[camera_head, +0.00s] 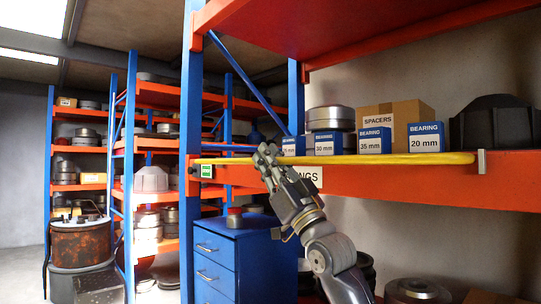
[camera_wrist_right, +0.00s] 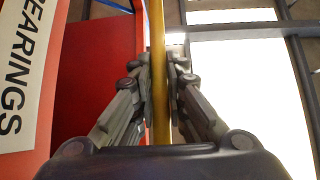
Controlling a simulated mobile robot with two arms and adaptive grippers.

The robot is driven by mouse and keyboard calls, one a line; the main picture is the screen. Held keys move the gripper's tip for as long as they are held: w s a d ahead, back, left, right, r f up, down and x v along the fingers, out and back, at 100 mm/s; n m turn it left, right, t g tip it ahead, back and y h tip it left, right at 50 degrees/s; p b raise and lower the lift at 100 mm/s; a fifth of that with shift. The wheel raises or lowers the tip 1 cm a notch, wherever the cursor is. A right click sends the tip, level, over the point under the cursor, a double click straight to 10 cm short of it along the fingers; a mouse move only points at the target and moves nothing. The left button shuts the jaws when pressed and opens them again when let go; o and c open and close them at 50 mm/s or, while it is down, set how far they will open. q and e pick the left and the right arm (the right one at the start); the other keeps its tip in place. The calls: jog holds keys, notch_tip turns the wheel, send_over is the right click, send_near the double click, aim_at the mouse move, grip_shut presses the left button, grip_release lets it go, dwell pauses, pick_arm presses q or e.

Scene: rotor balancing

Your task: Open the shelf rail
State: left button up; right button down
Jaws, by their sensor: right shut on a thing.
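The shelf rail (camera_head: 390,159) is a long yellow bar across the front of an orange shelf beam. Its right end sits at a grey metal bracket (camera_head: 481,162), and its left end reaches the blue upright beside a small green-and-white label (camera_head: 207,171). My right gripper (camera_head: 268,155) is shut on the rail near its left part. In the right wrist view the yellow rail (camera_wrist_right: 157,60) runs between the two fingers (camera_wrist_right: 160,75), which close on it from both sides. My left gripper is not in view.
Blue bearing boxes (camera_head: 375,141), a spacers carton (camera_head: 396,118) and dark round parts stand on the shelf behind the rail. A "BEARINGS" sign (camera_wrist_right: 15,60) is on the orange beam. A blue drawer cabinet (camera_head: 215,262) stands below. Open floor shows at far left.

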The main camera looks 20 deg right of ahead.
jog(key=shift+d+f+b, duration=0.1)
jog(key=shift+f+b, duration=0.2)
jog(key=shift+f, duration=0.75)
jog(key=c, duration=1.6)
grip_release()
jog(key=v, duration=1.2)
